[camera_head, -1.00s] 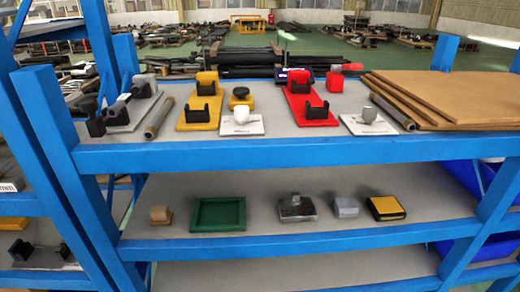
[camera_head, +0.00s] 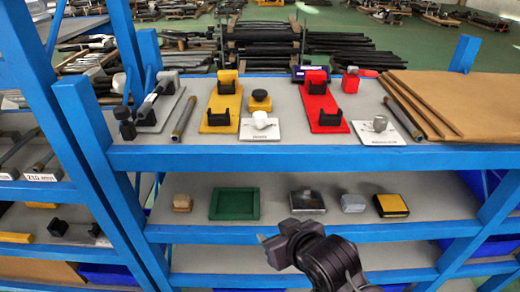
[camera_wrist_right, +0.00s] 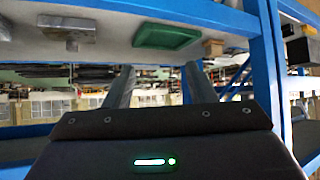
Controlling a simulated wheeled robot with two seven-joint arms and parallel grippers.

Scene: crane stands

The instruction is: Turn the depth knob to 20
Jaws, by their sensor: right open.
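Two small plates with knobs lie on the top shelf in the head view. One has a white knob (camera_head: 261,119) and stands in front of a black-topped yellow block. The other has a grey knob (camera_head: 379,124) and lies right of the red fixture. The print on both plates is too small to read, so I cannot tell which is the depth knob. My right gripper (camera_head: 278,238) is low in front of the shelf, below both knobs and apart from them. In the right wrist view its two fingers (camera_wrist_right: 159,67) are spread and empty. My left gripper is not in view.
The top shelf (camera_head: 200,150) also holds a yellow fixture (camera_head: 220,103), a red fixture (camera_head: 320,100), metal tubes and brown boards (camera_head: 450,98). The lower shelf holds a green tray (camera_head: 234,204) and several small blocks. Blue posts flank the shelves.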

